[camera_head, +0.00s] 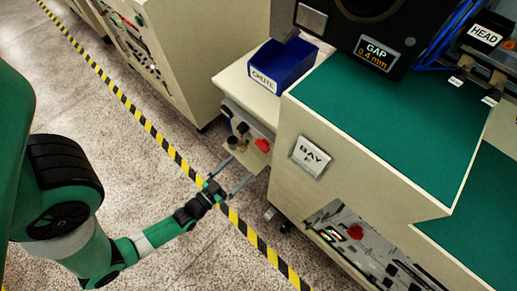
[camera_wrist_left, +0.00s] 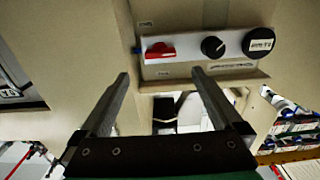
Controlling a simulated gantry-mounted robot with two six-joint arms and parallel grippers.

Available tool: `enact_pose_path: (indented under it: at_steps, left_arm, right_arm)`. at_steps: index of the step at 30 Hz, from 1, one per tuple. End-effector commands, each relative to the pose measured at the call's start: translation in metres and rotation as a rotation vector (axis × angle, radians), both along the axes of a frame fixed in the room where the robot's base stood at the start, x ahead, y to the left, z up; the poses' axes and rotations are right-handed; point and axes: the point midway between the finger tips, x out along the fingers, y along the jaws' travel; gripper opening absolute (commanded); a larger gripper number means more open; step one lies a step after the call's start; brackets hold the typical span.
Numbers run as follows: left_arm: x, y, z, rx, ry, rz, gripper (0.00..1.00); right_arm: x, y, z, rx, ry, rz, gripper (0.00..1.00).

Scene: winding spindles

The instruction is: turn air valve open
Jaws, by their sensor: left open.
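The red valve handle (camera_head: 262,145) is on a pale control panel on the side of the cream bench. It also shows in the left wrist view (camera_wrist_left: 160,51), lying roughly level across the panel. A black knob (camera_wrist_left: 212,46) and a round black labelled dial (camera_wrist_left: 258,42) sit beside it. My left gripper (camera_head: 240,168) is open and empty, its two long fingers pointing at the panel. In the left wrist view the fingertips (camera_wrist_left: 160,74) are just below the red handle and appear apart from it. My right gripper is not in view.
A blue bin (camera_head: 281,68) stands on the bench above the panel. The green-topped bench (camera_head: 385,120) with a BAY sign (camera_head: 310,157) is close on the right. Another red part (camera_head: 355,232) shows low in that bench. Yellow-black tape (camera_head: 130,103) crosses the open floor.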

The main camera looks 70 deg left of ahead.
Motion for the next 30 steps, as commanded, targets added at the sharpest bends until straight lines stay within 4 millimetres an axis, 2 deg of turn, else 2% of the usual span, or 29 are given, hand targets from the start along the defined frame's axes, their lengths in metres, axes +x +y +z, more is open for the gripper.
enact_pose_path:
  at_steps: [6,12,16,23,26,30]
  left_arm:
    - [0.045,0.024,-0.001,0.004,-0.006,0.001,1.0]
    - [0.076,0.04,-0.001,0.001,-0.003,0.001,1.0]
    - [0.084,0.045,0.0,0.0,-0.001,0.001,1.0]
    - [0.085,0.045,0.0,0.0,0.0,0.001,1.0]
    - [0.085,0.045,0.0,0.0,0.0,0.001,0.86]
    - [0.085,0.045,0.0,0.0,0.0,0.001,0.6]
  right_arm:
    - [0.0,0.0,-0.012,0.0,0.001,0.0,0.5]
    - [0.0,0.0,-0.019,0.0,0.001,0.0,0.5]
    - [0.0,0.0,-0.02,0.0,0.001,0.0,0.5]
    - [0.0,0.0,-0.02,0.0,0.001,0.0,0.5]
    - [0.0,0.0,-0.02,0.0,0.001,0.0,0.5]
    - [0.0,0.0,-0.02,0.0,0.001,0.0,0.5]
